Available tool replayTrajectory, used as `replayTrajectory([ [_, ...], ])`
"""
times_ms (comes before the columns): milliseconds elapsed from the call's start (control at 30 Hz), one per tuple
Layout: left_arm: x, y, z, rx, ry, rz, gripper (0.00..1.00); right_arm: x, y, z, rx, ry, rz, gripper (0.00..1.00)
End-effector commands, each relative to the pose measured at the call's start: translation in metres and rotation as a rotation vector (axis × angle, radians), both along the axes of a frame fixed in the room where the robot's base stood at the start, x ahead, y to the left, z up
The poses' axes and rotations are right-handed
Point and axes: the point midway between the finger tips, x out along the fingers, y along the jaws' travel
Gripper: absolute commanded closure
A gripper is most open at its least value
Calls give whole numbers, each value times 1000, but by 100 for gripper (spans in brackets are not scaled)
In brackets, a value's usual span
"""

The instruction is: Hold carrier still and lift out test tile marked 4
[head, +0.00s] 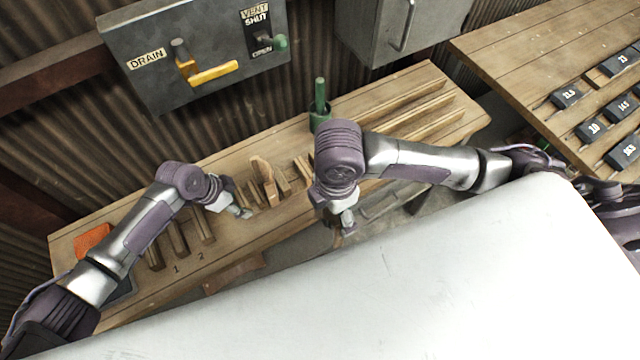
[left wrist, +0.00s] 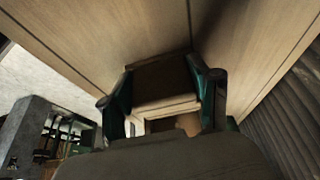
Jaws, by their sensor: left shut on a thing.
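My left gripper (head: 242,211) is low over the wooden bench, beside a group of upright wooden pieces (head: 265,178). In the left wrist view its two teal fingers (left wrist: 163,100) close on the sides of a brown wooden piece (left wrist: 162,78). I cannot tell whether that piece is the carrier or part of it. My right gripper (head: 348,226) points down near the bench's front edge, apart from the left one; its fingers are too small to judge. The bench marks 1 and 2 are readable; no 4 is readable, and my right arm hides part of the row.
The bench (head: 225,240) also bears an orange pad (head: 92,241), a green cup with a handle (head: 320,118) and long wooden rails (head: 415,110). A grey box with a yellow lever (head: 213,74) is behind. Dark numbered blocks (head: 620,107) lie on the table at right.

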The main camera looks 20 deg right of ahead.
Motion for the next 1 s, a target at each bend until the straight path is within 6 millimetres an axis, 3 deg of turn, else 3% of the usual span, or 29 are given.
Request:
replayTrajectory([
  [433, 0, 0, 0, -1, -1, -1, 78, -10, -2, 0, 1, -1, 0, 75],
  [467, 0, 0, 0, 0, 0, -1, 33, -10, -2, 0, 1, -1, 0, 75],
  [600, 0, 0, 0, 0, 0, -1, 10, -10, -1, 0, 1, -1, 1, 75],
  [1000, 0, 2, 4, 0, -1, 0, 9, -10, -1, 1, 1, -1, 1, 75],
])
